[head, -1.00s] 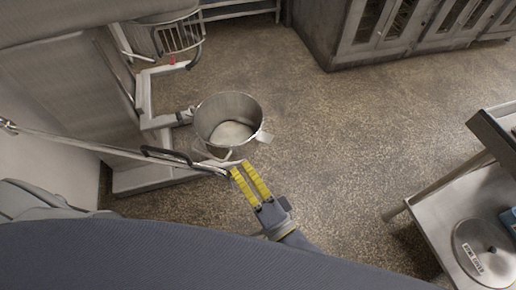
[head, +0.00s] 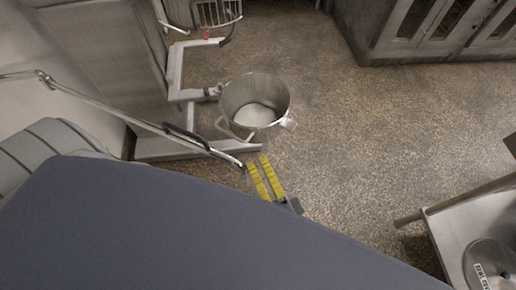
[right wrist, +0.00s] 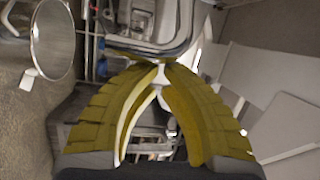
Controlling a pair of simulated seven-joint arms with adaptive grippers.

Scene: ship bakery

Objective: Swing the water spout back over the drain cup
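The water spout is a thin metal pipe (head: 110,108) that runs from a wall joint at the left toward the middle of the head view. A black loop handle (head: 187,135) sits on it near its free end. My right gripper (head: 257,161) has yellow fingers, and its tips are right at the spout's free end. In the right wrist view its fingertips (right wrist: 161,72) come close together with something pale at the tips. Whether they clamp the spout is unclear. I cannot make out a drain cup. My left gripper is not in view.
A steel mixing bowl (head: 280,92) with pale contents stands beyond the spout end, by a mixer frame (head: 175,75). A steel cart (head: 450,225) with a round lid (head: 488,258) is at lower right. Cabinets (head: 420,30) line the back. Open floor lies between.

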